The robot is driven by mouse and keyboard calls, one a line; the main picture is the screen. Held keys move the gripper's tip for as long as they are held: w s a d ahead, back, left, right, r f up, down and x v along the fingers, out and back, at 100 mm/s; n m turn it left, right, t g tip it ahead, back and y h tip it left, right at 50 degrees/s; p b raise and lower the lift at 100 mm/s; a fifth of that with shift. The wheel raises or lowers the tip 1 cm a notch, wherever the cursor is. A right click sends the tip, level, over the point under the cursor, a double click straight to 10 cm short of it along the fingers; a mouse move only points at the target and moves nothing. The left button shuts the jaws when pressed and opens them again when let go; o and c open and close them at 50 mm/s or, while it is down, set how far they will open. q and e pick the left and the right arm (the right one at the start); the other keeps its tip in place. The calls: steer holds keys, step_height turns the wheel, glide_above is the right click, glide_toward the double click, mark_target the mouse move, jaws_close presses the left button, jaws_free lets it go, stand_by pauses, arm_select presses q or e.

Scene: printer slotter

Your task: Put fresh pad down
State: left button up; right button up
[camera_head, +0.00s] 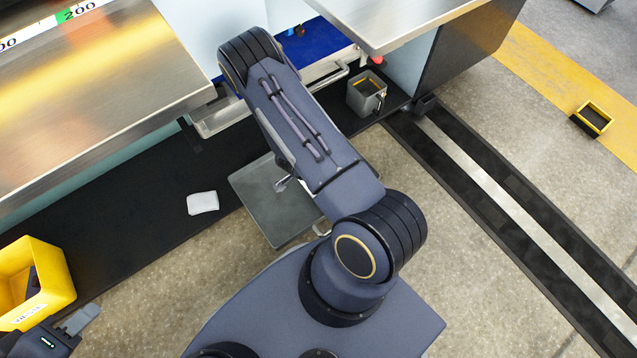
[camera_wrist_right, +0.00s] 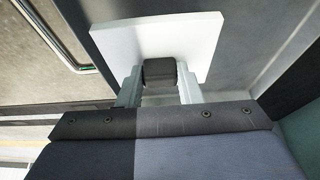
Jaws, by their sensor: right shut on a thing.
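A white square pad (camera_wrist_right: 190,35) fills the upper middle of the right wrist view. A dark block (camera_wrist_right: 158,70) sits against its near side. My right gripper (camera_wrist_right: 160,86) is shut on this block, one pale finger on each side, and the pad is in front of the fingertips. In the head view my right arm reaches up to the machine and its gripper is hidden. My left gripper (camera_head: 78,320) is low at the left beside the yellow bin; its jaw gap is not clear. A small white folded piece (camera_head: 202,203) lies on the black floor mat, apart from both grippers.
The yellow bin (camera_head: 62,270) holds dark items. A grey tray (camera_head: 275,222) lies under my right arm. A grey cup (camera_head: 366,93) stands by the machine. Metal worktops (camera_head: 100,90) flank the bay, with a blue bed (camera_head: 310,42) between. A floor rail (camera_head: 500,205) runs at right.

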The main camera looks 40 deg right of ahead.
steer(key=shift+w+d+f, duration=0.1)
steer(key=shift+d+f, duration=0.05)
steer(key=shift+f, duration=0.1)
steer(key=shift+w+d+f+b, duration=0.1)
steer(key=shift+f+b, duration=0.35)
steer(key=shift+f, duration=0.5)
steer(key=shift+w+d+f+b, duration=0.1)
steer(key=shift+f+b, duration=0.35)
steer(key=shift+f, duration=0.45)
steer(key=shift+f, duration=0.2)
steer(key=o, duration=1)
steer(key=shift+r, duration=0.1)
steer(key=shift+c, duration=0.2)
steer(key=shift+r, duration=0.25)
steer(key=p+v, duration=0.7)
steer(key=v, duration=0.4)
steer(key=shift+a+r, duration=0.15)
steer(key=shift+r, duration=0.25)
